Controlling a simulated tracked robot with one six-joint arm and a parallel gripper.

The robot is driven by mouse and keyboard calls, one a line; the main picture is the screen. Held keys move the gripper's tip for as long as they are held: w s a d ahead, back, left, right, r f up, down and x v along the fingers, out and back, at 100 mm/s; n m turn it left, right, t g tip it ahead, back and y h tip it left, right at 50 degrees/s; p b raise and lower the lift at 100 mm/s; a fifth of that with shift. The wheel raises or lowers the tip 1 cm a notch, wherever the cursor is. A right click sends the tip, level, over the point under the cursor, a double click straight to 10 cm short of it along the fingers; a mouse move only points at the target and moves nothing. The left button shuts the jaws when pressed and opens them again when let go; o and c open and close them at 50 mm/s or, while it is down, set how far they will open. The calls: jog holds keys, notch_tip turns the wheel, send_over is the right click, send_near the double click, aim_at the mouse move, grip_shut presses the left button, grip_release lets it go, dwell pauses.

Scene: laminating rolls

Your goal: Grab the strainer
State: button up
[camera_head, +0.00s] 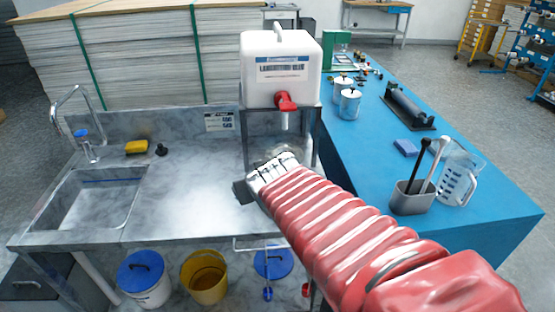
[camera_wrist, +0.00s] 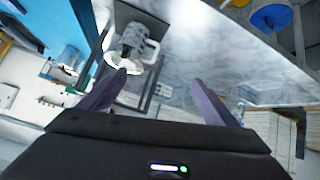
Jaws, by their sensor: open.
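My gripper (camera_wrist: 158,80) is open, with its two purple-grey fingers spread and nothing between them. In the head view my red-sleeved arm reaches to the dispenser stand and hides most of the gripper. A pale round metallic thing, possibly the strainer (camera_head: 287,152), sits under the white dispenser, partly hidden by my arm. In the wrist view a grey-white rounded thing (camera_wrist: 135,42) with a pale rim lies beyond the left fingertip, inside the dark stand. I cannot tell for sure that it is the strainer. It looks apart from the fingers.
The white dispenser (camera_head: 282,70) with a red tap stands on a dark frame (camera_head: 317,125). A sink (camera_head: 95,198) is at left. The blue table (camera_head: 350,165) at right holds canisters, a utensil holder (camera_head: 410,198) and a clear jug (camera_head: 456,178). The grey counter (camera_head: 185,190) is largely clear.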

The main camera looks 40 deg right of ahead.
jog(key=o, duration=0.4)
jog(key=shift+m+t+h, duration=0.3)
jog(key=shift+t+h, duration=0.3)
jog(key=d, duration=0.2)
jog(key=w+d, duration=0.1)
jog(key=d, duration=0.4)
jog(key=shift+w+d+f, duration=0.3)
jog(key=shift+d+f, duration=0.05)
jog(key=shift+f, duration=0.05)
jog(key=t, duration=0.2)
send_near(286, 157)
notch_tip(286, 157, up, 2)
jog(key=s, duration=0.3)
jog(key=shift+s+f+t+y, duration=0.25)
jog(key=shift+f+t+y, duration=0.2)
jog(key=shift+y, duration=0.25)
jog(key=shift+x, duration=4.35)
jog(key=shift+x, duration=2.6)
jog(key=shift+a, duration=0.1)
jog(key=shift+c, duration=0.2)
